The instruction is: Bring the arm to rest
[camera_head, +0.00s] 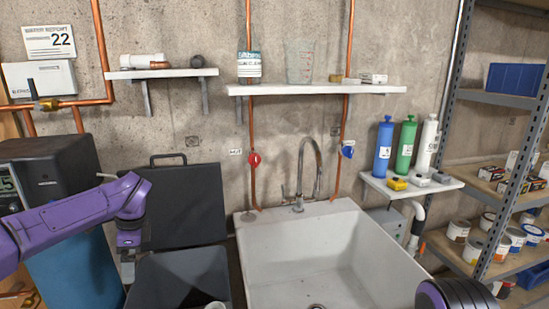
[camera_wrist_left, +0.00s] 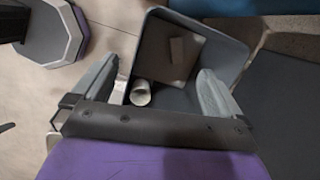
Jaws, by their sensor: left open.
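My left arm is purple and comes in from the left in the head view. Its gripper (camera_head: 128,262) points down at the left edge of the dark grey bin. In the left wrist view the two grey fingers of the left gripper (camera_wrist_left: 160,95) are wide apart, with nothing held between them. The grey bin (camera_head: 181,262) stands left of the sink. A purple and black part of mine shows at the lower right; no right gripper fingers show.
The white sink (camera_head: 330,255) with its tap (camera_head: 307,175) is right of the bin. A dark panel (camera_head: 184,206) stands behind the bin, a dark box (camera_head: 48,165) at the left. Wall shelves (camera_head: 316,89) and a metal rack (camera_head: 488,200) hold bottles and cans.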

